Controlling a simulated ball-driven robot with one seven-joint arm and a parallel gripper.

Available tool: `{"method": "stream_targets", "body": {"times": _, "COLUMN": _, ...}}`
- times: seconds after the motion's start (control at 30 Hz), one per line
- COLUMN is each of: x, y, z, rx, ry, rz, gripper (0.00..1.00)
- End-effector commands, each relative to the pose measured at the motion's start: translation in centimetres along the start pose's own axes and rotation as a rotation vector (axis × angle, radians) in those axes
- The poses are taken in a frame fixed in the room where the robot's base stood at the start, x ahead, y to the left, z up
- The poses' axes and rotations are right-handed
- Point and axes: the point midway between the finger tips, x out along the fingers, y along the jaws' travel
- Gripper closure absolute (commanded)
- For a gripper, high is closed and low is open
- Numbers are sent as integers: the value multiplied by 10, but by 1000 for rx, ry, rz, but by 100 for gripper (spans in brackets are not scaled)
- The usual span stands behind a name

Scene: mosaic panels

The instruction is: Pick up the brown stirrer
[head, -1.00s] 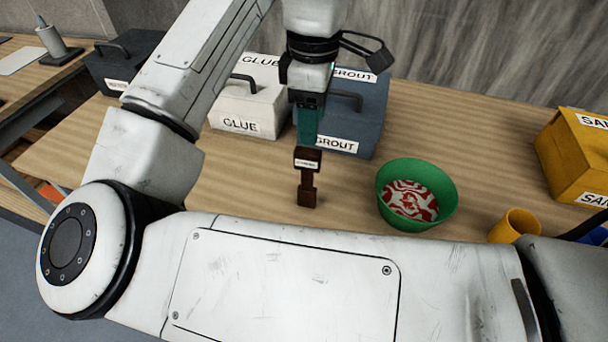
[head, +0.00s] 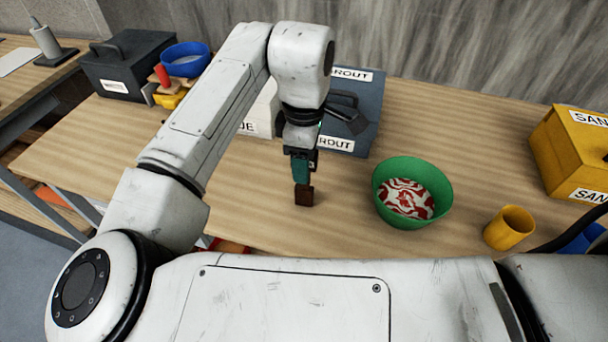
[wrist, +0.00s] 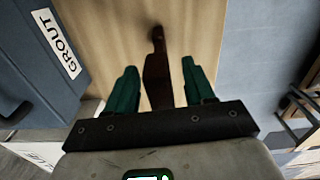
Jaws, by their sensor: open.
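The brown stirrer (head: 304,196) is on the wooden table, left of the green bowl. Only its lower end shows in the head view; my gripper (head: 301,178) covers the rest from above. In the wrist view the stirrer (wrist: 157,80) lies between the two teal fingers of my gripper (wrist: 159,72), its narrow end pointing away. The fingers are open, with a gap visible on both sides. I cannot tell how far the fingertips are above the table.
A blue-grey GROUT box (head: 352,110) stands close behind my gripper. A green bowl (head: 440,205) with red-and-white contents and a yellow cup (head: 510,228) are to the right. A yellow box (head: 560,150) stands at far right. The table between stirrer and bowl is clear.

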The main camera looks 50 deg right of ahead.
Motion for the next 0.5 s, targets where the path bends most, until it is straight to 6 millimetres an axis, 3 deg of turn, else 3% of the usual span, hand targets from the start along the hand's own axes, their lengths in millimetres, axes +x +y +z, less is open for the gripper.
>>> {"method": "stream_targets", "body": {"times": 0.13, "x": 0, "y": 0, "z": 0, "rx": 0, "ry": 0, "rz": 0, "gripper": 49}}
{"method": "stream_targets", "body": {"times": 0.5, "x": 0, "y": 0, "z": 0, "rx": -1, "ry": 0, "rz": 0, "gripper": 84}}
